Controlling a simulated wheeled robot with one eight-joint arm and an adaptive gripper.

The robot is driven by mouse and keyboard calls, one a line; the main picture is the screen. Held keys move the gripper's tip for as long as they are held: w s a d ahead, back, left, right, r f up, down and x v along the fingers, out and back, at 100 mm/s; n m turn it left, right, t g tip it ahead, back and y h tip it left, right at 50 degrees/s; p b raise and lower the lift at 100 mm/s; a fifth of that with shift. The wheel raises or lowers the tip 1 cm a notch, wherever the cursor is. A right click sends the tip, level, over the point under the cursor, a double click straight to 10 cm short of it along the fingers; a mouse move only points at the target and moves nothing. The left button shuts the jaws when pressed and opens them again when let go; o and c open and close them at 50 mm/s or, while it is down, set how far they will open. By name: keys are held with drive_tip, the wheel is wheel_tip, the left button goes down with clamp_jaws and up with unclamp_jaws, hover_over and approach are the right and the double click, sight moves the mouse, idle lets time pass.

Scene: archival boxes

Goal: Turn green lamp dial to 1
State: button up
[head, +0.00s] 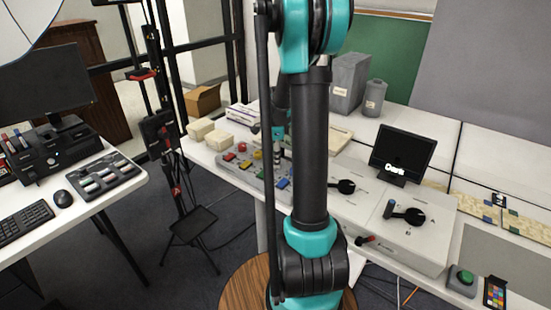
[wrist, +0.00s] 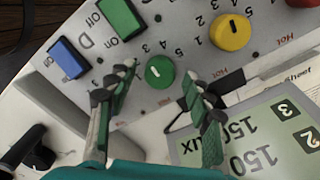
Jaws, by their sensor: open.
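The green round dial (wrist: 160,71) shows in the wrist view on a grey control panel (wrist: 172,28), with a small pale mark on its face and printed numbers beside it. My gripper (wrist: 162,82) is open, with one finger to the left of the dial and the other to its right. I cannot tell whether either finger touches the dial. In the head view the panel (head: 226,168) stands on the white bench behind my arm, which hides part of it. The green dial cannot be made out there.
A yellow dial (wrist: 230,32), a green rectangular switch (wrist: 121,18) and a blue switch (wrist: 68,58) sit near the green dial. A screen (wrist: 255,140) reading 150 lies close to the right finger.

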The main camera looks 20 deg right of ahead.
drive_tip(key=shift+f, duration=0.15)
drive_tip(key=shift+c, duration=0.2)
drive_tip(key=c, duration=1.1)
